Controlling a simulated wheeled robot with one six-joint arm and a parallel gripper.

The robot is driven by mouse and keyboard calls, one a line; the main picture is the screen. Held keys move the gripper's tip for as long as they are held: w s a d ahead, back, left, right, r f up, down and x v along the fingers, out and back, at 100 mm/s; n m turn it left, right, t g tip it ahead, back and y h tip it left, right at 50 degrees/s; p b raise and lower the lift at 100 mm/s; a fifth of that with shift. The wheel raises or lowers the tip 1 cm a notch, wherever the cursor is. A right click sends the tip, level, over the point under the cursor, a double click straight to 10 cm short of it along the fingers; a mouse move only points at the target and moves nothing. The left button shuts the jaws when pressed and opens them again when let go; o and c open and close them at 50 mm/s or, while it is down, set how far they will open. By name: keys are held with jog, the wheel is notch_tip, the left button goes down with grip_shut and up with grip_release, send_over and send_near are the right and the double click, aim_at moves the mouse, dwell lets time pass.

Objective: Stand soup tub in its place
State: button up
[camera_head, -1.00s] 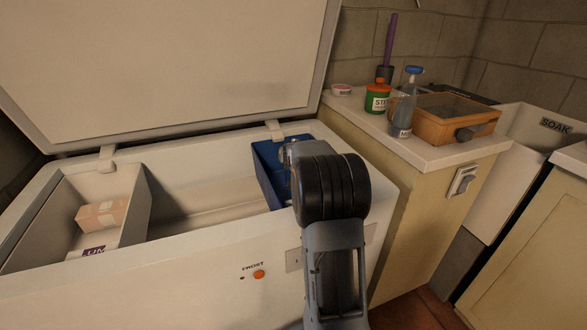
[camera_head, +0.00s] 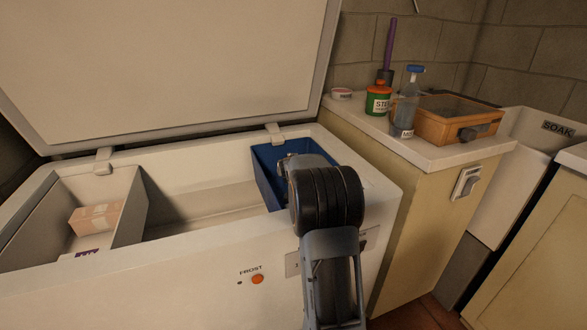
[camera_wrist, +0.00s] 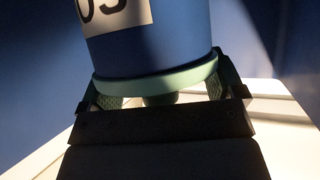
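The soup tub (camera_wrist: 150,45) is blue with a pale green lid (camera_wrist: 160,80) and a small knob. A white label (camera_wrist: 118,14) with large dark letters is cut off by the wrist view's top edge. My gripper (camera_wrist: 160,88) has a finger against each side of the lid, with no gap visible, and appears shut on it. Blue walls surround the tub in the wrist view. In the head view my gripper is mostly hidden behind my arm, at the blue crate (camera_head: 262,178) in the open white chest freezer (camera_head: 170,268). The tub itself is hidden there.
A divider (camera_head: 131,212) and a pinkish package (camera_head: 95,216) are at the freezer's left. The lid (camera_head: 170,70) stands open. On the right counter (camera_head: 450,155) are a green jar (camera_head: 377,98), a bottle (camera_head: 405,112) and a wooden box (camera_head: 440,130). The freezer's middle is clear.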

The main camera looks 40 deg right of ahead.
jog(key=shift+o, duration=1)
jog(key=shift+r+p, duration=0.2)
jog(key=shift+p, duration=0.1)
jog(key=v, duration=0.7)
jog(key=shift+s, duration=0.25)
jog(key=shift+a+r, duration=0.1)
